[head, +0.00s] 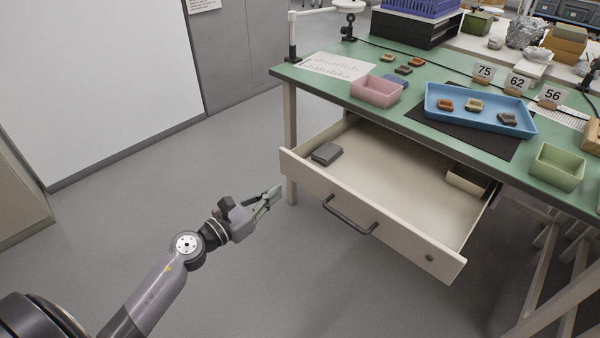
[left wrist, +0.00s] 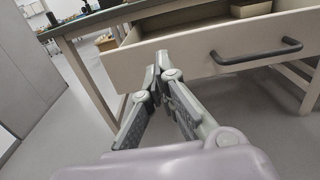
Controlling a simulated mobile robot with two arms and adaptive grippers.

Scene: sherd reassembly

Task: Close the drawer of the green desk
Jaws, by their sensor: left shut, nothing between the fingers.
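The green desk (head: 430,131) stands at the right of the head view. Its cream drawer (head: 405,180) is pulled far out, with a dark bar handle (head: 350,218) on its front panel. The drawer front also shows in the left wrist view (left wrist: 200,55), with the handle (left wrist: 258,55) at the right. A grey box (head: 326,153) and a beige box (head: 467,180) lie inside the drawer. My left gripper (head: 272,196) is shut and empty, left of the drawer front and the handle. My right gripper is not in view.
On the desk are a pink box (head: 375,91), a blue tray (head: 478,122) with sherds, a green box (head: 557,167) and number cards (head: 517,83). A desk leg (head: 290,150) stands behind the gripper. The floor at the left is clear.

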